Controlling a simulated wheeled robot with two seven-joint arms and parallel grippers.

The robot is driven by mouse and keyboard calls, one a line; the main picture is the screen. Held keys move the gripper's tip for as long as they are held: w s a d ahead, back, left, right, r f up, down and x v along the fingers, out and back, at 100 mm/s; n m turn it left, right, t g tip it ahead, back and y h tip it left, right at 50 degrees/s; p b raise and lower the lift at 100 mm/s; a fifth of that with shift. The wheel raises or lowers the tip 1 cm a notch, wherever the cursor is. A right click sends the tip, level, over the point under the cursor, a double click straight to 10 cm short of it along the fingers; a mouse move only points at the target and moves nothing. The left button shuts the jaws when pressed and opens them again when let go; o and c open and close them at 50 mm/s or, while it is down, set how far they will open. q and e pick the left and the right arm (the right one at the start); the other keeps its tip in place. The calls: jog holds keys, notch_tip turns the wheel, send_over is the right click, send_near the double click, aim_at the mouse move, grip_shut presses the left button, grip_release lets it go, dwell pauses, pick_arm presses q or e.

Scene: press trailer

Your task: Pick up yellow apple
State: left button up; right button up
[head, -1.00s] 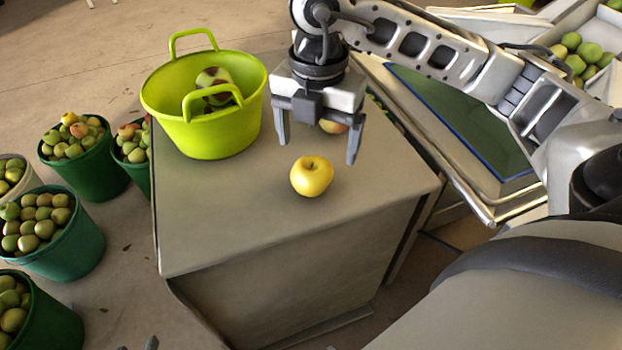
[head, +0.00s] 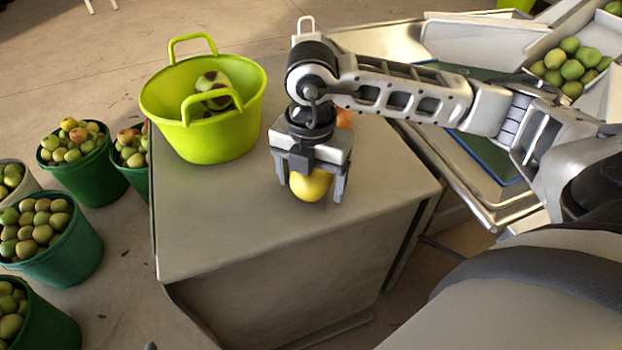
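The yellow apple (head: 311,186) sits near the front of the grey table, partly hidden by my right gripper. My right gripper (head: 311,190) is directly over it, pointing down, with one finger at each side of the apple. The fingers look spread, with small gaps at the apple's sides; I see no clear grip. Only a small dark tip at the bottom edge of the head view may belong to my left gripper, and its state does not show.
A lime-green tub (head: 215,142) with a few apples stands at the table's back left. A reddish apple (head: 345,118) lies partly hidden behind my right gripper. Green buckets (head: 66,252) of apples stand on the floor at left. The grey table's (head: 205,235) front left is clear.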

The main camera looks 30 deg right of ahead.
jog(key=c, duration=0.8)
jog(key=shift+c, duration=0.3)
jog(key=shift+r, duration=0.15)
